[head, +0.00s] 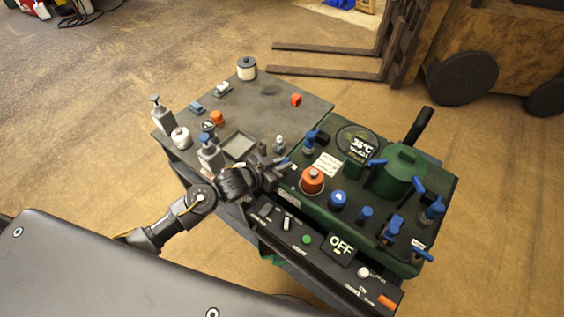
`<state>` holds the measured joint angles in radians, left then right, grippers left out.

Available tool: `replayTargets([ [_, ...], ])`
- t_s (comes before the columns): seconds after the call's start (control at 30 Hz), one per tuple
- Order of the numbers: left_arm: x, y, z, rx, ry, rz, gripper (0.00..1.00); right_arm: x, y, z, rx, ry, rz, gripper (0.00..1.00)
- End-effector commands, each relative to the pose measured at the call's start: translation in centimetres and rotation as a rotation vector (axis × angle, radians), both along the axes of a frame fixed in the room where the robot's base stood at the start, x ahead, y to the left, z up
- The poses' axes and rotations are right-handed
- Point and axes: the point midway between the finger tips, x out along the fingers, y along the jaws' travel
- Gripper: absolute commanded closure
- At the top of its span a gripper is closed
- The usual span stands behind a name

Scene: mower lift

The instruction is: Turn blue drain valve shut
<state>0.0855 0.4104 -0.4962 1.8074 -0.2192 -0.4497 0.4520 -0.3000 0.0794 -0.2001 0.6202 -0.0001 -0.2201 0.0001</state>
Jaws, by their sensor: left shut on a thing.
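The green machine (325,182) stands on the right half of the dark cart and carries several blue knobs and levers. My left gripper (282,167) is at the machine's left edge, low beside the orange cap. It is shut on a small part there, which I take to be the blue drain valve (290,163); only a sliver of blue shows past the fingers. The fingers hide most of the valve, so its angle cannot be told. My right gripper is out of view.
An orange cap (312,180) and a blue knob (338,200) rise close to my left gripper. A grey tray (239,146), pump bottles (161,112) and small parts stand on the cart top (270,95). A forklift (450,50) stands behind.

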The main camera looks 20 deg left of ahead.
Motion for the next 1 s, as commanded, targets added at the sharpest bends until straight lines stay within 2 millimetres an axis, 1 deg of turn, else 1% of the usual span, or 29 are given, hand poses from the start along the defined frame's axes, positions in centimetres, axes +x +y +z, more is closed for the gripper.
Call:
replayTargets([
  [0.03,0.1,0.2,0.2,0.006,-0.001,-0.038,1.00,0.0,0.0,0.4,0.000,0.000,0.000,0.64],
  [0.1,0.1,0.3,0.2,0.006,0.000,-0.097,1.00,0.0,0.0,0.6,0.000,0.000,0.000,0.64],
  [0.23,0.2,0.2,0.1,0.004,-0.002,-0.211,1.00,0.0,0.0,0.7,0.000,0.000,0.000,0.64],
  [0.6,0.2,0.1,-0.2,0.001,-0.001,-0.479,1.00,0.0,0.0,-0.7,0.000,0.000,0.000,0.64],
  [0.8,0.1,0.1,-0.1,0.000,-0.001,-0.563,1.00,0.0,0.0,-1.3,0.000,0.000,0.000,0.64],
  [1.0,0.1,0.0,0.0,0.000,0.000,-0.604,1.00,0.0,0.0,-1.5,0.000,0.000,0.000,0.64],
])
